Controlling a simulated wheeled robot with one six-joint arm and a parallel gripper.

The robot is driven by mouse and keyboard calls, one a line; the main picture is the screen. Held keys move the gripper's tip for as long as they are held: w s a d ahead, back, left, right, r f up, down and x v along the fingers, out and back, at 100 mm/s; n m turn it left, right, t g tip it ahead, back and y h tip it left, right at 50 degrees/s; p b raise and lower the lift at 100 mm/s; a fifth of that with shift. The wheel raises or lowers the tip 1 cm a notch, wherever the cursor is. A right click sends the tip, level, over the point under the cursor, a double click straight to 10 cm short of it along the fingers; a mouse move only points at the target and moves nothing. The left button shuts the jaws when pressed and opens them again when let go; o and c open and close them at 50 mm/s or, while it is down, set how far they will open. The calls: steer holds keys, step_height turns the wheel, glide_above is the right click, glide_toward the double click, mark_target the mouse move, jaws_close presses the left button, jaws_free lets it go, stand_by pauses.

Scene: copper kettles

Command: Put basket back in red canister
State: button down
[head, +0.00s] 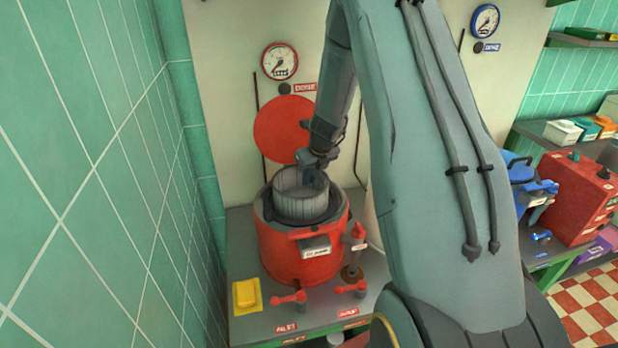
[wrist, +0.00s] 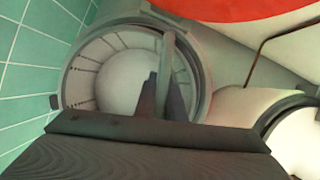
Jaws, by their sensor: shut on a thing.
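The grey metal basket (head: 300,207) stands upright in the mouth of the red canister (head: 285,255), with its upper part showing above the dark rim. My gripper (head: 312,172) comes down from above and is shut on the basket's handle bar. In the wrist view, the slotted basket (wrist: 88,62) shows with the bar crossing it and a dark finger of my gripper (wrist: 160,92) at the bar. The basket's lower part is hidden inside the canister, so I cannot tell whether it touches the bottom. The round red lid (head: 285,128) stands open behind the canister.
The green tiled wall (head: 90,200) is close on the left. A yellow switch (head: 247,295) and red valve handles (head: 290,298) sit in front of the canister. A gauge (head: 280,61) hangs behind. A blue canister (head: 530,185) and a red box (head: 575,195) stand at right.

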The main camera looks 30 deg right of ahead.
steer(key=shift+w+f+b, duration=0.1)
steer(key=shift+f+b, duration=1.9)
steer(key=shift+b, duration=0.5)
step_height(320, 180, down, 8)
steer(key=b, duration=0.7)
steer(key=shift+b, duration=0.35)
steer(key=shift+f+b, duration=0.6)
steer(key=shift+f, duration=0.15)
steer(key=c, duration=1.8)
jaws_free()
steer(key=shift+o, duration=0.2)
